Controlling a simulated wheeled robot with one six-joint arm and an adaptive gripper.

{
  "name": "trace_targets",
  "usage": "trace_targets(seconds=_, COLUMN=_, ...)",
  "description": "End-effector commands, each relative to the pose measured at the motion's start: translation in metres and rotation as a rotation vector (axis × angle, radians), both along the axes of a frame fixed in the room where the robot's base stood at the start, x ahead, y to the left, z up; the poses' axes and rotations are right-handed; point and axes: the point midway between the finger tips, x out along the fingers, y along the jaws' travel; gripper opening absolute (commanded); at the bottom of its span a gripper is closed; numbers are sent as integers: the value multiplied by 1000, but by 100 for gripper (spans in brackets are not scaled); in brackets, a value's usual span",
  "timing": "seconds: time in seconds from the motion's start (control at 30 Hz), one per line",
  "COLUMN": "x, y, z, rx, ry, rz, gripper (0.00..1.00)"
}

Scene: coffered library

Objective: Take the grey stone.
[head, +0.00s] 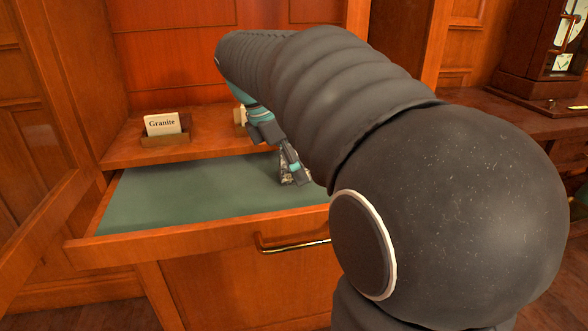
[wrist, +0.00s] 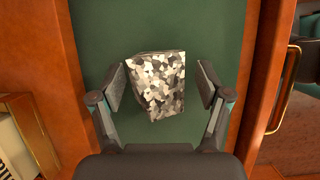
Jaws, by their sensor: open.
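The grey stone (wrist: 157,84) is a speckled black, white and grey block lying on the green lining of the open drawer (head: 180,195). In the wrist view it sits between the two open fingers of my gripper (wrist: 161,87), with a narrow gap to the left finger and a wider one to the right. In the head view my gripper (head: 287,165) reaches down into the drawer, and only a small part of the stone (head: 289,178) shows beside the fingers. My arm hides the drawer's right part.
A card reading "Granite" (head: 162,124) stands in a wooden holder on the ledge behind the drawer. A pale object (head: 240,121) is partly hidden behind my gripper. The drawer has a brass handle (head: 292,247) in front. The lining left of the stone is bare.

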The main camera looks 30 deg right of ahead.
Motion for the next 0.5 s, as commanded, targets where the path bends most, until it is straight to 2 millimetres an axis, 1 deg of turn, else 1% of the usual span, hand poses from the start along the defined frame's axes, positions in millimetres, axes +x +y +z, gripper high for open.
trace_targets(seconds=0.1, x=0, y=0, z=0, rx=0, ry=0, rz=0, gripper=76)
trace_targets(seconds=0.13, x=0, y=0, z=1, rx=0, ry=0, rz=0, gripper=74)
trace_targets(seconds=0.17, x=0, y=0, z=1, rx=0, ry=0, rz=0, gripper=66)
trace_targets(seconds=0.2, x=0, y=0, z=1, rx=0, ry=0, rz=0, gripper=56)
trace_targets(seconds=0.27, x=0, y=0, z=1, rx=0, ry=0, rz=0, gripper=41)
trace_targets(seconds=0.3, x=0, y=0, z=1, rx=0, ry=0, rz=0, gripper=31)
trace_targets(seconds=0.37, x=0, y=0, z=1, rx=0, ry=0, rz=0, gripper=16)
trace_targets(seconds=0.4, x=0, y=0, z=1, rx=0, ry=0, rz=0, gripper=6)
trace_targets(seconds=0.43, x=0, y=0, z=1, rx=0, ry=0, rz=0, gripper=0)
trace_targets(seconds=0.5, x=0, y=0, z=1, rx=0, ry=-1, rz=-1, gripper=0)
